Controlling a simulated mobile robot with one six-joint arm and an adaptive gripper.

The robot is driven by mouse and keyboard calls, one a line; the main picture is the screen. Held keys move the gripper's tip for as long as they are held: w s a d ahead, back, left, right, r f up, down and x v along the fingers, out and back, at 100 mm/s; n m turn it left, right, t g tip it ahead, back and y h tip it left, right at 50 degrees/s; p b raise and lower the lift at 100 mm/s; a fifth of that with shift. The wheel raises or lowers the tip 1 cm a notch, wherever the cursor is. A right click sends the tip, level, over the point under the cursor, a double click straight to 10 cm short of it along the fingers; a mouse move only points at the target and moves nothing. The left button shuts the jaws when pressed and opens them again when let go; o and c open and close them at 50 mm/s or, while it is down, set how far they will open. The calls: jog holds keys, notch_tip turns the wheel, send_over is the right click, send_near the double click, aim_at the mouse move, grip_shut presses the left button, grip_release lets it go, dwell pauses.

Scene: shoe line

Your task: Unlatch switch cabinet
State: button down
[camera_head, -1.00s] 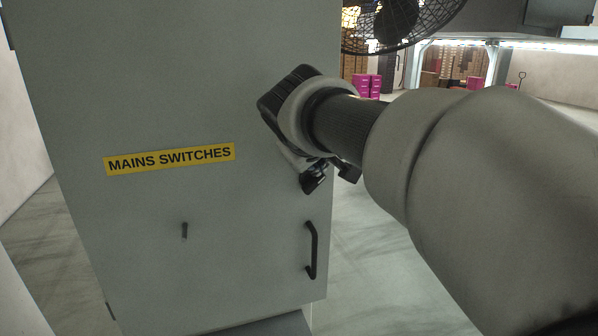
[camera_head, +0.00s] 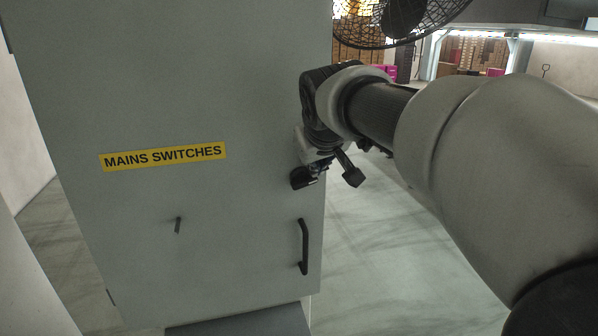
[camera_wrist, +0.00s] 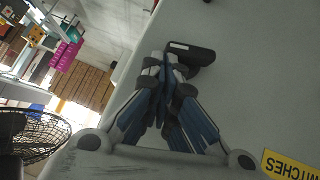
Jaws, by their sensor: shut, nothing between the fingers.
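The grey switch cabinet (camera_head: 240,240) fills the left of the head view, its door closed. It bears a yellow "MAINS SWITCHES" label (camera_head: 163,156), also at the lower right of the wrist view (camera_wrist: 288,166).
A black caged fan (camera_head: 400,22) stands behind at the top. Magenta boxes (camera_wrist: 66,52) and stacked brown boxes (camera_wrist: 84,86) are farther back. The pale floor (camera_head: 385,270) right of the cabinet is clear.

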jog(key=shift+r+p, duration=0.65)
jog(key=shift+r, duration=0.15)
jog(key=w+a+r+p+v, duration=0.1)
jog(key=r+v, duration=0.1)
jog(key=v, duration=1.1)
jog(key=shift+w+a, duration=0.25)
jog(key=shift+w, duration=0.1)
jog(key=shift+d+f, duration=0.1)
jog(key=shift+f, duration=0.1)
